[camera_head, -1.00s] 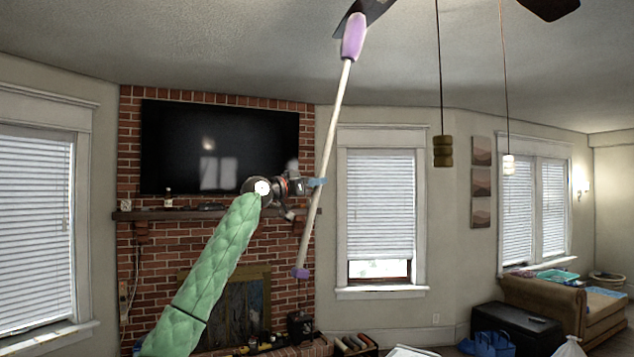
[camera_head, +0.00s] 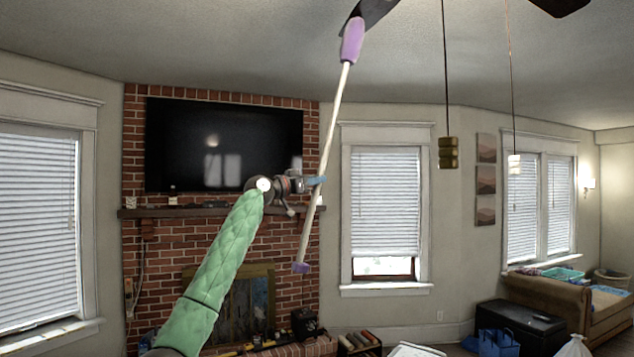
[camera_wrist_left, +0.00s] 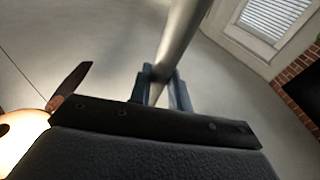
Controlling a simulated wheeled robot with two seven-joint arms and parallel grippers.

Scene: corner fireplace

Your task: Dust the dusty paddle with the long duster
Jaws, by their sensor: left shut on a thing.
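The long duster has a pale shaft (camera_head: 331,135), a purple head (camera_head: 351,42) at its top and a purple end (camera_head: 301,267) at its bottom. It stands steeply tilted, top leaning right. My left gripper (camera_head: 316,181) is shut on the shaft near its middle. In the left wrist view the gripper's blue fingers (camera_wrist_left: 160,85) close around the shaft (camera_wrist_left: 180,38). A dark fan paddle (camera_head: 375,12) is at the top of the head view, and the duster head overlaps its lower edge, seemingly touching. Dust on it cannot be made out. My right gripper is out of view.
Two pull chains hang from the fan, one ending in a brown weight (camera_head: 448,152), the other in a white one (camera_head: 514,165). Another dark paddle (camera_head: 560,6) is at top right. A television (camera_head: 224,145) hangs above the mantel (camera_head: 180,211). A bench (camera_head: 520,325) stands at lower right.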

